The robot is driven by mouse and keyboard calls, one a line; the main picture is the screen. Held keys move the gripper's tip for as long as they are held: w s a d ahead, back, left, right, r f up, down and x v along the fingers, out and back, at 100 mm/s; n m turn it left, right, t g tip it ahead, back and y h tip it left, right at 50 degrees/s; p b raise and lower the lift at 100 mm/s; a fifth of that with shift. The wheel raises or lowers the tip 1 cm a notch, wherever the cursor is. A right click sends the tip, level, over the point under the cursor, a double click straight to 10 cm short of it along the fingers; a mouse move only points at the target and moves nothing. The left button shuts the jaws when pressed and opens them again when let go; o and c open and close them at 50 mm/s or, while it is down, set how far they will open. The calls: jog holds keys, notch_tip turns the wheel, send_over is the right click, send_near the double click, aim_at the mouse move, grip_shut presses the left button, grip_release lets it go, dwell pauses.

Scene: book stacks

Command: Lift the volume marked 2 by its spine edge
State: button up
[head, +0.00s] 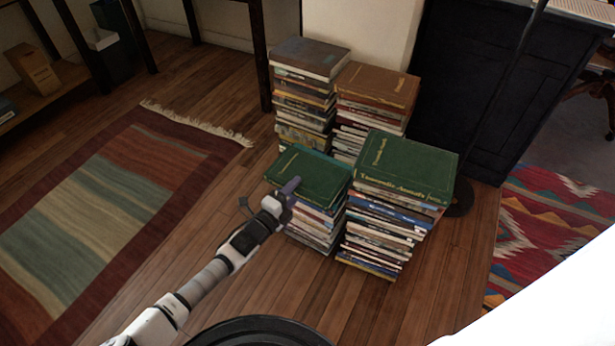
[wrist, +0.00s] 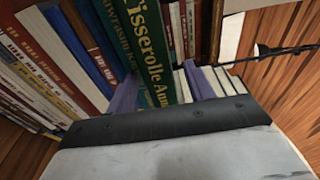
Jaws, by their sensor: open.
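No number 2 can be read on any book, so I cannot tell which volume is marked 2. A green book (head: 311,177) lies flat on top of the front left stack. Another green book (head: 405,163) with gold lettering tops the front right stack. My gripper (head: 290,187) is at the near edge of the front left stack, partly covering its top book. In the wrist view my gripper (wrist: 168,92) has its purple fingers apart. A green spine with gold lettering (wrist: 154,50) shows between and beyond them; I cannot tell whether they touch it.
Behind stand a back left stack with a grey-brown top book (head: 311,56) and a back right stack with a brown one (head: 378,85). A dark cabinet (head: 470,80) is behind right. A striped rug (head: 110,195) lies left. Wooden floor (head: 440,270) is clear in front.

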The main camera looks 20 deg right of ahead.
jog(key=shift+c, duration=0.4)
grip_shut()
jog(key=shift+r, duration=0.2)
